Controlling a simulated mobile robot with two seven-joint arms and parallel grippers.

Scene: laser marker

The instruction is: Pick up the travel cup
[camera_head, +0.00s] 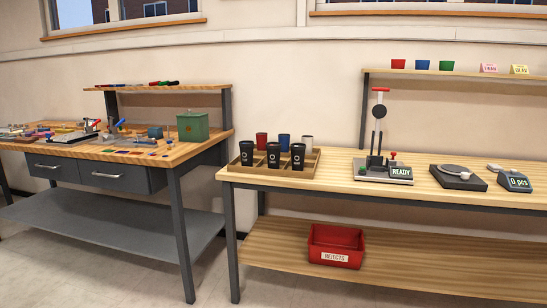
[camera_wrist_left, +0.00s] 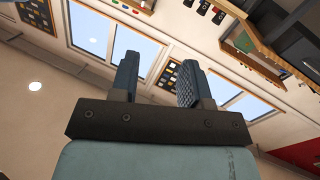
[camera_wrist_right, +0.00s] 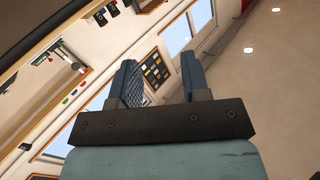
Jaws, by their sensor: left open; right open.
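Three black lidded cups, which look like travel cups, stand upright in the front row of a wooden tray (camera_head: 231,170) on the right bench: a left one (camera_head: 247,153), a middle one (camera_head: 273,155) and a right one (camera_head: 298,156). Behind them in the tray stand a red cup (camera_head: 262,140), a blue cup (camera_head: 284,142) and a white cup (camera_head: 307,143), partly hidden. My left gripper (camera_wrist_left: 158,72) is open and empty in the left wrist view. My right gripper (camera_wrist_right: 158,70) is open and empty in the right wrist view. Neither shows in the head view; both are away from the cups.
Right of the tray stand a press-like fixture with a READY display (camera_head: 401,172), a dark round-topped device (camera_head: 458,177) and a counter (camera_head: 515,181). A red REJECTS bin (camera_head: 336,245) sits on the lower shelf. A cluttered workbench (camera_head: 110,150) with a green box (camera_head: 193,126) stands left.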

